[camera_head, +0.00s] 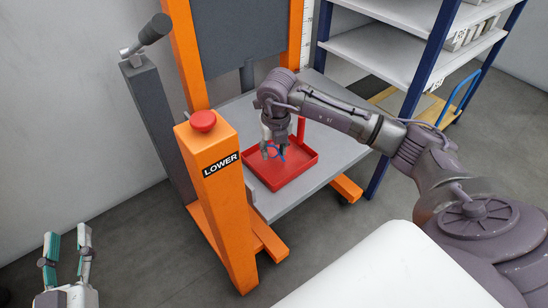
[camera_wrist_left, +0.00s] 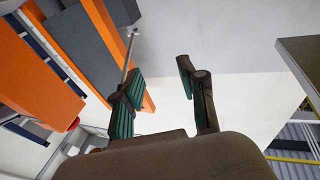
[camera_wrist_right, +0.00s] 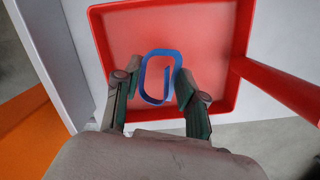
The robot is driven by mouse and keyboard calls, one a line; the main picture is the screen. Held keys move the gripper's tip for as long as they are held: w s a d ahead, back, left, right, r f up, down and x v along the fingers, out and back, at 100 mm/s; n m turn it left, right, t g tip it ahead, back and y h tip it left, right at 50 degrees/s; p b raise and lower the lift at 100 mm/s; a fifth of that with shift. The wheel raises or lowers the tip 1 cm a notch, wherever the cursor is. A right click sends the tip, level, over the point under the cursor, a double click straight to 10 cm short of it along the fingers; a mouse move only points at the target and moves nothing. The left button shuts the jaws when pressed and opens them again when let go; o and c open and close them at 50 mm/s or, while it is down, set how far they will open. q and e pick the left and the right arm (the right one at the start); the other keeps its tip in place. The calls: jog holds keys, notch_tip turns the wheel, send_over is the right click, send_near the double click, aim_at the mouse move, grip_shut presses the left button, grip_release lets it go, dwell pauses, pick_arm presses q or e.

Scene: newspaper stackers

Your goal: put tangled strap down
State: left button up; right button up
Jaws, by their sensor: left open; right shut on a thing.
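The tangled strap (camera_wrist_right: 147,88) is a blue looped band. My right gripper (camera_wrist_right: 151,98) is shut on it, with the strap between the fingers. In the head view the right gripper (camera_head: 273,154) points down over a red tray (camera_head: 259,176), and the blue strap (camera_head: 280,154) shows at its fingertips. In the right wrist view the red tray (camera_wrist_right: 222,95) lies behind the strap. I cannot tell whether the strap touches the tray floor. My left gripper (camera_head: 67,243) is open and empty at the lower left, and it also shows in the left wrist view (camera_wrist_left: 160,95).
The tray stands on a grey platform (camera_head: 331,150) of an orange lift. An orange post (camera_head: 222,205) marked LOWER, with a red button (camera_head: 203,121), stands left of the tray. A grey lever post (camera_head: 160,110) is behind it. A blue-framed shelf (camera_head: 390,45) stands at the back right.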

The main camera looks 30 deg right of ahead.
aim_at(274, 157)
pick_arm(q)
jog(key=shift+s+d+r+t+h+b, duration=0.15)
jog(key=shift+r+t, duration=0.25)
jog(key=shift+r, duration=0.2)
jog(key=shift+s+r+t+h+b, duration=0.1)
jog(key=shift+r+t+h, duration=0.1)
jog(key=shift+r+t, duration=0.3)
jog(key=shift+s+d+r+t+h+b, duration=0.15)
jog(key=shift+r+t, duration=0.15)
jog(key=shift+r, duration=0.4)
pick_arm(e)
jog(key=shift+f, duration=1.4)
pick_arm(q)
jog(key=shift+a, duration=0.1)
pick_arm(e)
jog(key=shift+f, duration=0.1)
jog(key=o, duration=0.8)
pick_arm(q)
jog(key=shift+s+r, duration=0.1)
jog(key=shift+r, duration=0.15)
